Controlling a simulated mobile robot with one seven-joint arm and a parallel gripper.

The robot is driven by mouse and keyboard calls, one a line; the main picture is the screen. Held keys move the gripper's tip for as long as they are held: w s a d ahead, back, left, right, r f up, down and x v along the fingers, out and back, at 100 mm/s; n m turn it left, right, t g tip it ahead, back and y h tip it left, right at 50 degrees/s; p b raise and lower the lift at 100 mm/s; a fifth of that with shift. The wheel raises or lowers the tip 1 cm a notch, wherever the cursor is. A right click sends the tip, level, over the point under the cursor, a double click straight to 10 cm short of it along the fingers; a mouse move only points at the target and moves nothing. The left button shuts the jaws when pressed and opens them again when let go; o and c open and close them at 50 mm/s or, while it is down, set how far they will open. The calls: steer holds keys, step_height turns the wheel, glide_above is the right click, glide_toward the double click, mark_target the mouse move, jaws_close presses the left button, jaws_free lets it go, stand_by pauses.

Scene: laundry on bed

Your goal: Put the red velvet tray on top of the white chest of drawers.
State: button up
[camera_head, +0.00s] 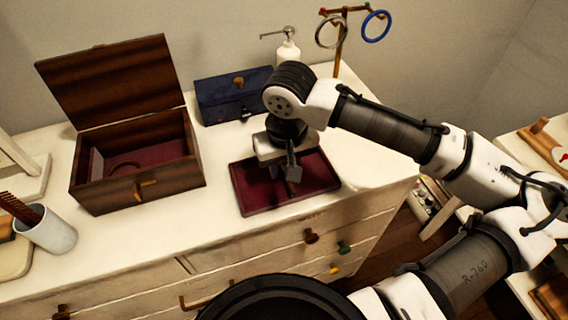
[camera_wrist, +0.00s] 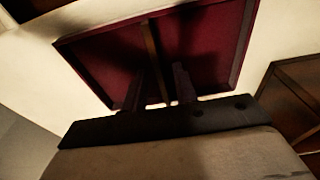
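The red velvet tray (camera_head: 313,184) has a dark rim and lies flat on top of the white chest of drawers (camera_head: 372,172), near its front edge. In the wrist view the tray (camera_wrist: 215,45) shows a brown divider bar across its middle. My gripper (camera_head: 288,174) points down over the tray and hides part of it. In the wrist view its two fingers (camera_wrist: 158,88) stand apart, one on each side of the divider, with gaps visible. I cannot tell whether the fingertips touch the tray floor.
An open wooden box (camera_head: 140,195) with red lining stands left of the tray. A dark blue case (camera_head: 225,100), a white pump bottle (camera_head: 288,50) and a stand with rings (camera_head: 338,45) are behind. A white cup (camera_head: 50,232) stands at left. The chest top right of the tray is clear.

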step_height(320, 180, up, 12)
steer(key=s, duration=0.1)
steer(key=shift+s+d, duration=0.15)
steer(key=shift+d, duration=0.05)
